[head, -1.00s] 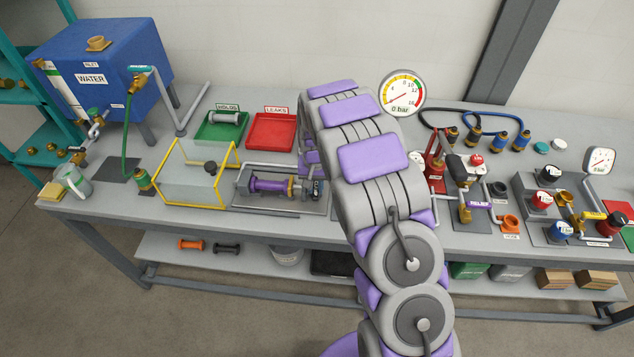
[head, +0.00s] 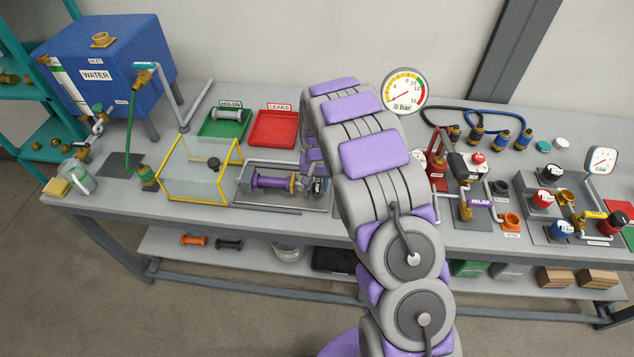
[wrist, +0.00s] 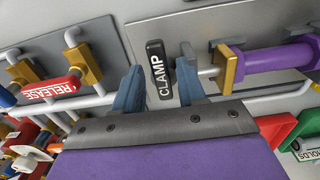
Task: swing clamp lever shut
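The clamp lever (wrist: 158,68) has a black handle marked CLAMP. In the wrist view it stands between my gripper's two blue-grey fingers (wrist: 160,88), which are apart. I cannot tell whether either finger touches it. A grey rod runs from beside the lever to a brass block on the purple cylinder (wrist: 280,58). In the head view the purple cylinder (head: 272,182) lies in its fixture on the bench. My gripper (head: 318,186) shows only partly at the fixture's right end. My arm hides much of that area, and the lever is not clear there.
A red RELEASE handle (wrist: 52,90) on brass fittings is left of my fingers in the wrist view. A yellow-framed clear guard (head: 198,172) stands left of the fixture. Green (head: 207,130) and red (head: 259,130) trays lie behind. A round gauge (head: 404,91) reads 0 bar.

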